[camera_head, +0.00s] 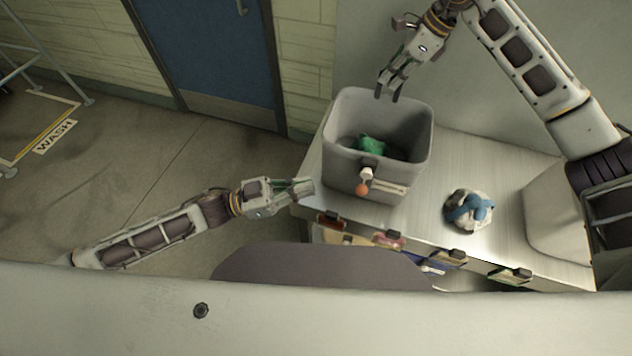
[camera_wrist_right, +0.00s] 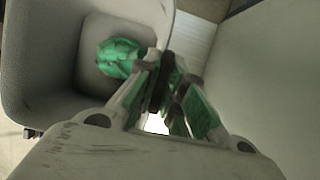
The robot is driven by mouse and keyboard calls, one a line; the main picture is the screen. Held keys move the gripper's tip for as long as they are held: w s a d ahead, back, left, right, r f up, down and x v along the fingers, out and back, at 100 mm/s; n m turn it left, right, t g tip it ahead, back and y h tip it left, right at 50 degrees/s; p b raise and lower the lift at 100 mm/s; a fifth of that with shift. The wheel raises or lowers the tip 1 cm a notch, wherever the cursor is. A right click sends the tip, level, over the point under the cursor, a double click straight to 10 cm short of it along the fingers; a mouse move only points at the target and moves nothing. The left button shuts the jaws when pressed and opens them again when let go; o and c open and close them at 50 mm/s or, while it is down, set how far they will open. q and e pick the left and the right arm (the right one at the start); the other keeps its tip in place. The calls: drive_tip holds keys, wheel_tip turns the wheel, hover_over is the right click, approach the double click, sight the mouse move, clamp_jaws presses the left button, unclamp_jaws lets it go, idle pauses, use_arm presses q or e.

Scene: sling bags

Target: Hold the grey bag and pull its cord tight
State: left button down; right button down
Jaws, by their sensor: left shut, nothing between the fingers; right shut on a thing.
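The grey bag (camera_head: 345,165) stands upright and open like a bin on the metal table, with something green (camera_head: 371,145) inside. An orange ball (camera_head: 361,189) and a white piece (camera_head: 366,174) hang on its front beside a pale strip (camera_head: 390,187); I cannot make out the cord itself. My right gripper (camera_head: 389,95) is shut on the bag's back rim, with the green thing showing to its left in the right wrist view (camera_wrist_right: 118,57). My left gripper (camera_head: 303,187) is shut and empty, left of the bag near the table's left edge.
A white and blue bundle (camera_head: 469,209) lies on the table (camera_head: 505,170) right of the bag. A pale grey container (camera_head: 560,215) is farther right. Several clipped items (camera_head: 390,239) line the table's front edge. A blue door (camera_head: 220,50) is behind at left.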

use_arm(q)
drive_tip(key=shift+s+a+f, duration=0.1)
drive_tip(key=shift+s+a, duration=0.05)
drive_tip(key=shift+a, duration=0.5)
drive_tip(key=w+d+r+m+g, duration=0.1)
drive_tip(key=w+r+m+g, duration=0.2)
drive_tip(key=r+m, duration=0.45)
drive_tip(key=shift+s+d+f+g+y, duration=0.2)
drive_tip(key=shift+s+d+f+y, duration=0.15)
drive_tip(key=shift+s+y, duration=0.3)
drive_tip(key=shift+s+d+f+g+y, duration=0.25)
drive_tip(key=shift+s+d+y, duration=0.2)
drive_tip(key=shift+y, duration=0.35)
drive_tip(key=shift+s+d+f+g+y, duration=0.15)
drive_tip(key=shift+s+d+f+y, duration=0.25)
drive_tip(key=shift+s+y, duration=0.25)
